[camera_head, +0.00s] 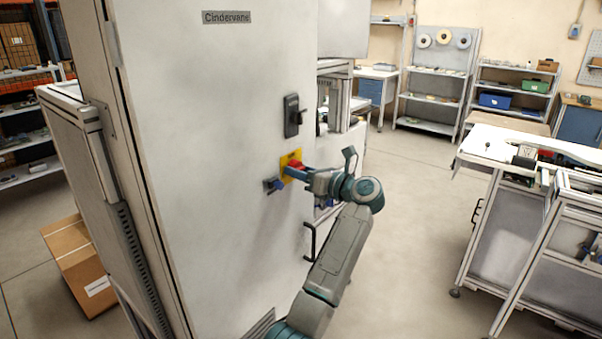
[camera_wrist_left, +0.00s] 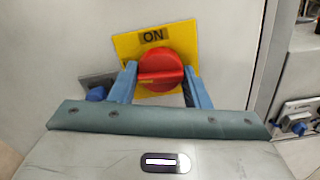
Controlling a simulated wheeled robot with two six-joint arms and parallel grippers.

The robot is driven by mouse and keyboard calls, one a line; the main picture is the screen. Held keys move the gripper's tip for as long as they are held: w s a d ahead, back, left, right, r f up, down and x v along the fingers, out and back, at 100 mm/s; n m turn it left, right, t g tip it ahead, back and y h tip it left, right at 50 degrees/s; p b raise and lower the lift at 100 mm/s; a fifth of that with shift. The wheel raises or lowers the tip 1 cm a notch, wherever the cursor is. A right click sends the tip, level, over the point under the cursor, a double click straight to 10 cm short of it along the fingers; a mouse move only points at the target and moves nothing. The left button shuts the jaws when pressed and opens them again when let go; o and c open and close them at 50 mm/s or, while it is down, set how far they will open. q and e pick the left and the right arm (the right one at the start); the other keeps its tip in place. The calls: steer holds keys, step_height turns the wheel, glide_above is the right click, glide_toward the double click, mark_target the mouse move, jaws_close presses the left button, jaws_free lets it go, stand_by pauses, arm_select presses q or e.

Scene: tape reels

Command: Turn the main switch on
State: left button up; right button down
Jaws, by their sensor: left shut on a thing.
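The main switch is a red rotary knob (camera_wrist_left: 160,68) on a yellow plate (camera_wrist_left: 125,45) marked ON at its top. It is on the door of a tall light grey cabinet (camera_head: 220,110). In the left wrist view the knob's raised grip bar lies roughly crosswise, not pointing up at the ON mark. My left gripper (camera_wrist_left: 160,86) is shut on the knob, with one blue finger on each side of it. In the head view the red knob (camera_head: 294,164) is partly hidden behind my left gripper (camera_head: 290,172). My right gripper is in neither view.
A black door handle (camera_head: 292,116) is above the switch. A small blue-knobbed fitting (camera_head: 272,185) is just left below the plate. A cardboard box (camera_head: 80,265) stands left of the cabinet. A workbench (camera_head: 510,150) is at the right, with open floor between.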

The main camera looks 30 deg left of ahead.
arm_select(q)
steer(key=m+p, duration=0.1)
steer(key=m, duration=0.3)
steer(key=m+p, duration=0.1)
steer(key=m, duration=0.3)
steer(key=m+p, duration=0.1)
steer(key=m, duration=0.3)
steer(key=shift+r, duration=0.3)
steer(key=shift+f+m+p, duration=0.1)
steer(key=shift+m+p, duration=1.8)
steer(key=shift+m, duration=0.5)
steer(key=o, duration=1)
steer(key=shift+f, duration=0.1)
steer(key=shift+d, duration=0.1)
